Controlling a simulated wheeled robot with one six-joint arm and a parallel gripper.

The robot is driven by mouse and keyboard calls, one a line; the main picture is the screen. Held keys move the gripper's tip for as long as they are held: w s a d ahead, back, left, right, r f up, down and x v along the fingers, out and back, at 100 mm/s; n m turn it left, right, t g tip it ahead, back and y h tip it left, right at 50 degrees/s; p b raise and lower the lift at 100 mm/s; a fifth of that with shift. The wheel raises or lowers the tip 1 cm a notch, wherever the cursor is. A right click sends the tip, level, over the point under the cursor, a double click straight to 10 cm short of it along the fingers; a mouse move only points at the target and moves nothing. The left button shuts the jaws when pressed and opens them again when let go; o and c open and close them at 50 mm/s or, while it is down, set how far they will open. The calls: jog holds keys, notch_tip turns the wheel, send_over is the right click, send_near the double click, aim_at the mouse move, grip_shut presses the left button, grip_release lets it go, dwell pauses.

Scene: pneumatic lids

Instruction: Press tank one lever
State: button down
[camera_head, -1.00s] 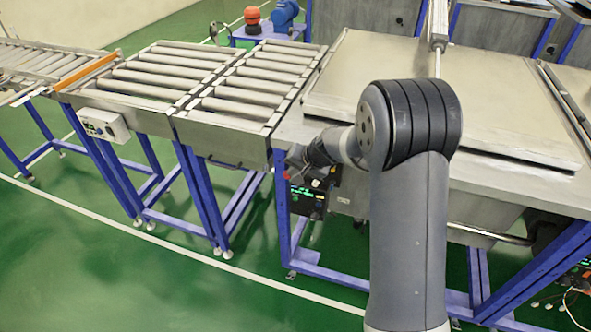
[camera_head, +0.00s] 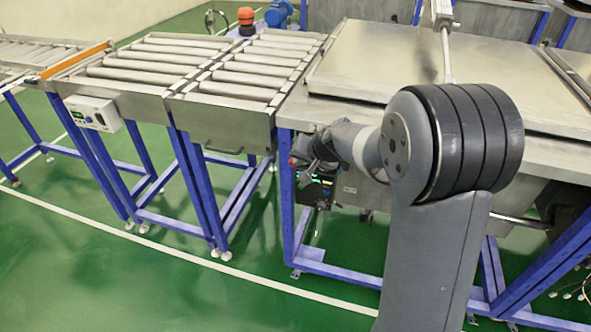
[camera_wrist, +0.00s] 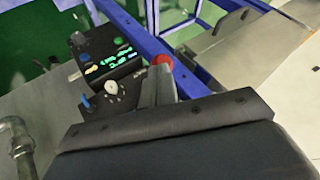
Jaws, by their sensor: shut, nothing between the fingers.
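Tank one appears to be the metal tank with a broad flat lid (camera_head: 400,65), which lies flat. A red knob (camera_wrist: 162,59), probably the end of its lever, shows just past my fingertips in the wrist view; the rest of the lever is hidden. My gripper (camera_wrist: 158,74) is shut and empty, its tips at or very close to the knob; I cannot tell whether they touch. In the head view my gripper (camera_head: 303,153) is at the tank's front left corner, partly hidden by my arm.
A black control box (camera_wrist: 110,62) with green display, knobs and buttons sits left of my fingers. A metal pipe (camera_wrist: 20,140) is at the lower left. A roller conveyor (camera_head: 240,75) on blue legs stands left of the tank. Green floor (camera_head: 100,270) in front is open.

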notch_tip(320, 180, down, 8)
jog(key=s+n+t+b, duration=0.1)
jog(key=t+b, duration=0.3)
jog(key=b, duration=1.9)
jog(key=shift+s+a+f+n+t+h, duration=0.2)
jog(key=shift+a+n+t+h, duration=0.1)
jog(key=shift+n+h, duration=0.1)
jog(key=shift+r, duration=0.1)
jog(key=shift+r+p, duration=0.45)
jog(key=shift+r, duration=0.25)
